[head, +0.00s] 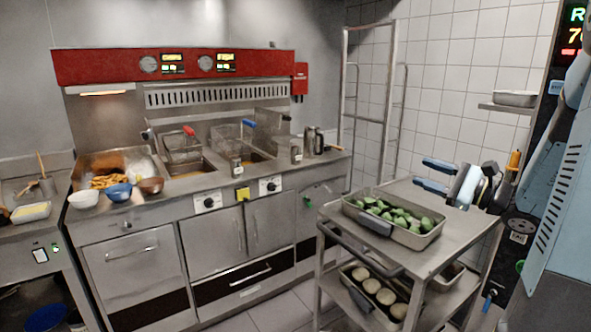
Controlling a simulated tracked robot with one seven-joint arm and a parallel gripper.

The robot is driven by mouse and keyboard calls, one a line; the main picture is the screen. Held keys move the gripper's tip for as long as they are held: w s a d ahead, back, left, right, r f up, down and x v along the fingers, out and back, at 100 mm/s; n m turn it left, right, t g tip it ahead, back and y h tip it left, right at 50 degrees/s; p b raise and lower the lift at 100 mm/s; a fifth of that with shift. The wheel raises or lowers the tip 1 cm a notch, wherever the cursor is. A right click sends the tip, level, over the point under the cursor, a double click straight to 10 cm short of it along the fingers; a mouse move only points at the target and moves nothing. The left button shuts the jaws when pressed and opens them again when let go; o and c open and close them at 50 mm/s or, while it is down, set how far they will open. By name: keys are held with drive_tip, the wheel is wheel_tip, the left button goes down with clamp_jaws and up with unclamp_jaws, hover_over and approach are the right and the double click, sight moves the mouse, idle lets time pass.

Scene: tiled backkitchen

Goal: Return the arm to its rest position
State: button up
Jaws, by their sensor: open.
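My gripper (430,175) is at the right of the head view, above the top shelf of the steel trolley (455,225). Its two blue-grey fingers point left and stand apart, with nothing between them. It is behind and to the right of a steel pan (411,238) of green cut vegetables, and appears apart from it. My light blue arm link runs along the right edge of the view; the links between it and the gripper are partly hidden.
A pan of round pale items (378,290) sits on the trolley's lower shelf. A double fryer with baskets (183,147) stands left, with bowls (118,192) and chips on its counter. A tall rack (388,100) and a wall shelf (505,108) stand behind. Tiled floor shows between fryer and trolley.

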drive_tip(key=s+a+f+n+g+h, duration=0.2)
drive_tip(key=s+a+n+g, duration=0.35)
drive_tip(key=a, duration=0.25)
drive_tip(key=s+a+f+n+g+h, duration=0.25)
drive_tip(key=s+a+n+g, duration=0.2)
drive_tip(key=s+a, duration=0.3)
drive_tip(key=s+d+r+n+t+h, duration=0.2)
drive_tip(key=s+d+r+n+h, duration=0.2)
drive_tip(key=s+n+h, duration=0.3)
drive_tip(key=shift+s+d+r+n+h, duration=0.2)
drive_tip(key=shift+s+d+n+h, duration=0.35)
drive_tip(key=shift+h, duration=0.8)
drive_tip(key=shift+s+a, duration=0.1)
drive_tip(key=shift+a, duration=0.1)
drive_tip(key=shift+c, duration=0.5)
